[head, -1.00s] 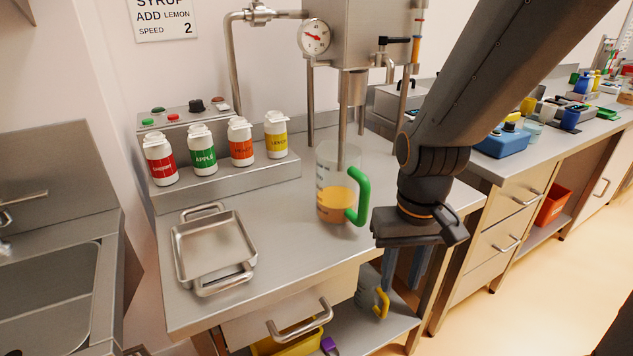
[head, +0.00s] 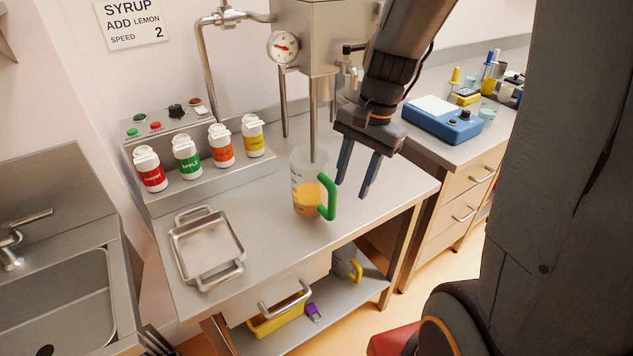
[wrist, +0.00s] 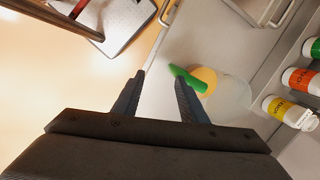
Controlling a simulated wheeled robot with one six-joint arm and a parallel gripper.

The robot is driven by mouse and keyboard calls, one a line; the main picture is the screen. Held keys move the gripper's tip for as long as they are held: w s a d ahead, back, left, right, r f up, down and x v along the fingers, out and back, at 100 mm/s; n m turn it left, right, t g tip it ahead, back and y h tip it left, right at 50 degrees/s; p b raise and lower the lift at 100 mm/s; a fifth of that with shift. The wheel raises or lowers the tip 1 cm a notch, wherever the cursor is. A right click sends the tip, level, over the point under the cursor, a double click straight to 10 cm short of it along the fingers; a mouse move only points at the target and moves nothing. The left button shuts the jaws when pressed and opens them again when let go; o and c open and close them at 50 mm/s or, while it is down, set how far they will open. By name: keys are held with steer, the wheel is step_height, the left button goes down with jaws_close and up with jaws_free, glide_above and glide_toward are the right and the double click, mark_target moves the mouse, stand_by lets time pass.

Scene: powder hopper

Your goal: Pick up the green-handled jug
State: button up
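The green-handled jug (head: 309,188) is clear, with orange liquid in its lower part. It stands upright on the steel counter under the hopper, its green handle turned to the right. My gripper (head: 354,192) is open and empty, pointing down just right of the handle and apart from it. In the wrist view the jug (wrist: 228,98) is seen from above, with its green handle (wrist: 187,78) just beyond the right finger of my gripper (wrist: 158,84). Nothing is between the fingers.
A steel tray (head: 207,241) sits at the counter's left. Several syrup bottles (head: 187,157) stand on a raised shelf behind. The hopper's metal stirrer (head: 313,125) comes down into the jug. A yellow-handled jug (head: 347,262) is on the lower shelf. Bare counter lies in front of the jug.

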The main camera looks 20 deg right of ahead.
mark_target(328, 213)
steer(key=w+a+f+m+p, duration=0.1)
steer(key=f+m, duration=0.1)
steer(key=f, duration=0.1)
steer(key=w+a+f+m+y+p, duration=0.1)
steer(key=f+m, duration=0.1)
steer(key=f, duration=0.1)
steer(key=w+a+f+m+y+p, duration=0.1)
steer(key=f+m, duration=0.1)
steer(key=f, duration=0.2)
steer(key=shift+a+g, duration=0.3)
steer(key=shift+g, duration=0.1)
steer(key=shift+y, duration=0.3)
steer(key=shift+w, duration=0.1)
jaws_close()
